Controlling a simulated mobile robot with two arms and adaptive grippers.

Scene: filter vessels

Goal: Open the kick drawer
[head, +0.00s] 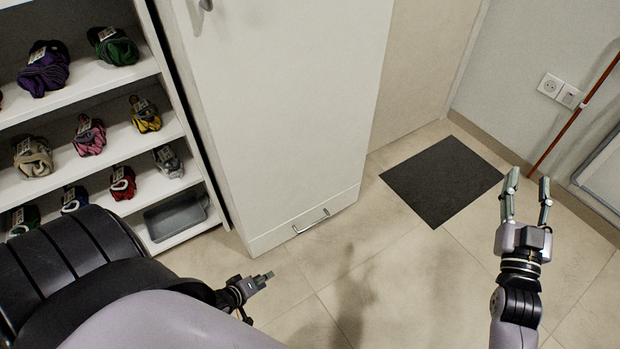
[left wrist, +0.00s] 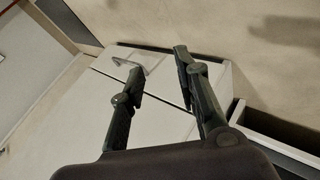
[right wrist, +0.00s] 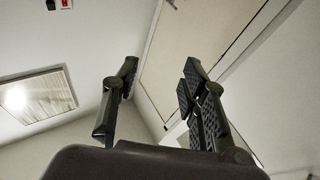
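The kick drawer (head: 284,231) is the low white front at the foot of the tall white cabinet (head: 290,110). It looks flush with the cabinet face. Its metal bar handle (head: 311,221) is on the drawer front, and this handle (left wrist: 128,63) also shows in the left wrist view, beyond the left fingertip. My left gripper (head: 260,294) is low in front of the cabinet, apart from the handle. Its fingers (left wrist: 158,63) are spread and empty. My right gripper (head: 528,181) is raised at the right, far from the drawer, open and empty, as its fingers (right wrist: 160,64) also show.
An open shelf (head: 105,75) with several bundled textiles and a grey tray (head: 176,216) stands left of the cabinet. A dark mat (head: 442,180) lies on the floor to the right. The tiled floor (head: 400,270) before the drawer is clear.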

